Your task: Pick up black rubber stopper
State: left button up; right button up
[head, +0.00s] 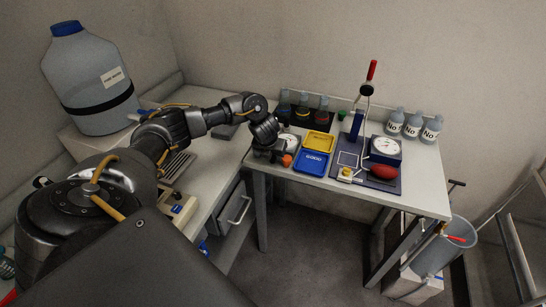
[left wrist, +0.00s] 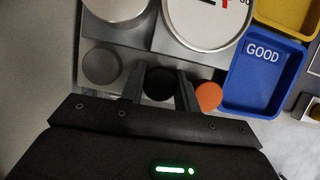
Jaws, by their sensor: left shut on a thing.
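The black rubber stopper (left wrist: 160,84) shows in the left wrist view between the two fingers of my left gripper (left wrist: 160,88), which is shut on it. It stands in a row between a grey round stopper (left wrist: 101,66) on the left and an orange stopper (left wrist: 208,96) on the right. Whether the black one is clear of the grey surface under it, I cannot tell. In the head view my left gripper (head: 267,153) is low over the near left end of the table, beside the orange stopper (head: 286,160). The black stopper is hidden there behind the gripper.
A blue tray marked GOOD (head: 311,163) and a yellow tray (head: 319,142) lie just right of the gripper. A white dial (head: 290,141) is close behind it. Flasks stand at the back. A blue board with a gauge (head: 385,148) and a red bulb (head: 383,171) is farther right.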

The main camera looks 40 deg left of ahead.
pick_arm(q)
jog(key=shift+w+r+b, duration=0.1)
jog(key=shift+r+b, duration=0.2)
jog(key=shift+r, duration=0.2)
jog(key=r, duration=0.1)
jog(key=d+r, duration=0.1)
jog(key=r, duration=0.2)
jog(key=shift+s+d+b, duration=0.3)
jog(key=shift+s, duration=0.05)
jog(key=s+d+r+p, duration=0.4)
jog(key=d+r+p, duration=0.5)
jog(key=d+r, duration=0.2)
jog(key=shift+s+d+r, duration=0.15)
jog(key=shift+s+r, duration=0.1)
jog(key=shift+s, duration=0.1)
